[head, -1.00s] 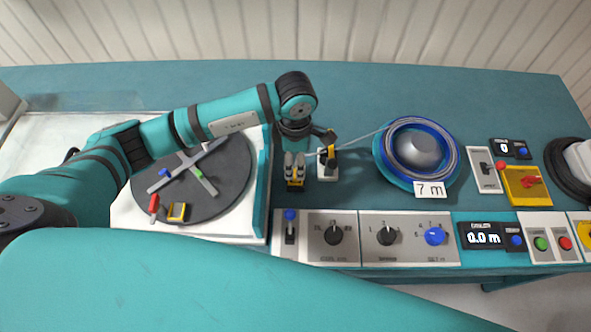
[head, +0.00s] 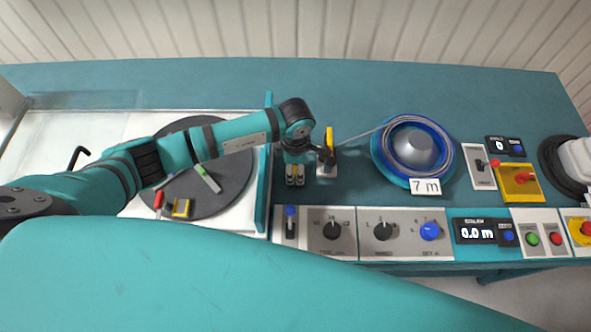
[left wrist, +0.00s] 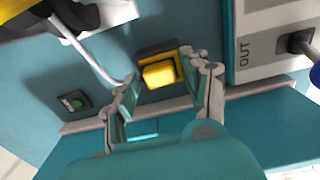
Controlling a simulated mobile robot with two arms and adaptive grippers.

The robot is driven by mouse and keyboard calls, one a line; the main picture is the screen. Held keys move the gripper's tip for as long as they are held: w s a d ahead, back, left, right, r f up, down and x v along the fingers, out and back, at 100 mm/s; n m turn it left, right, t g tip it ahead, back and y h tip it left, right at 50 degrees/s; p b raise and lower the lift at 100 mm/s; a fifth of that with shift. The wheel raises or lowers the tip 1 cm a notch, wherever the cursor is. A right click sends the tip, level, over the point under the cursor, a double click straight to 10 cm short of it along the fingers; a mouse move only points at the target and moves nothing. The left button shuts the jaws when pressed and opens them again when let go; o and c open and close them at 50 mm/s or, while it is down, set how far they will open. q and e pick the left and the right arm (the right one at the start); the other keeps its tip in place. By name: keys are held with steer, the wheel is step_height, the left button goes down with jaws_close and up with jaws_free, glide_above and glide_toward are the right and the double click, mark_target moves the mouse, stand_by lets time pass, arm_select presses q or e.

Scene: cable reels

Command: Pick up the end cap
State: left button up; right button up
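The end cap is probably the yellow block (left wrist: 160,73) in a dark holder in the left wrist view; its identity is not certain. My left gripper (left wrist: 160,76) is open, with one finger on each side of the block. I see no clear contact between the fingers and the block. In the head view, my left gripper (head: 295,181) points down at the bench behind the control panels, and its fingers hide most of the block. My right gripper is not in view.
A black and yellow cable device (head: 328,155) stands close right of the gripper. A grey cable runs from it to the blue reel (head: 430,135). Control panels (head: 385,232) line the front edge. A dark turntable (head: 225,185) is at left. The bench behind is clear.

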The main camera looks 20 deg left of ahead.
arm_select(q)
steer(key=c, duration=0.7)
steer(key=shift+r, duration=0.1)
steer(key=shift+c, duration=0.2)
step_height(320, 180, up, 10)
steer(key=b, duration=0.3)
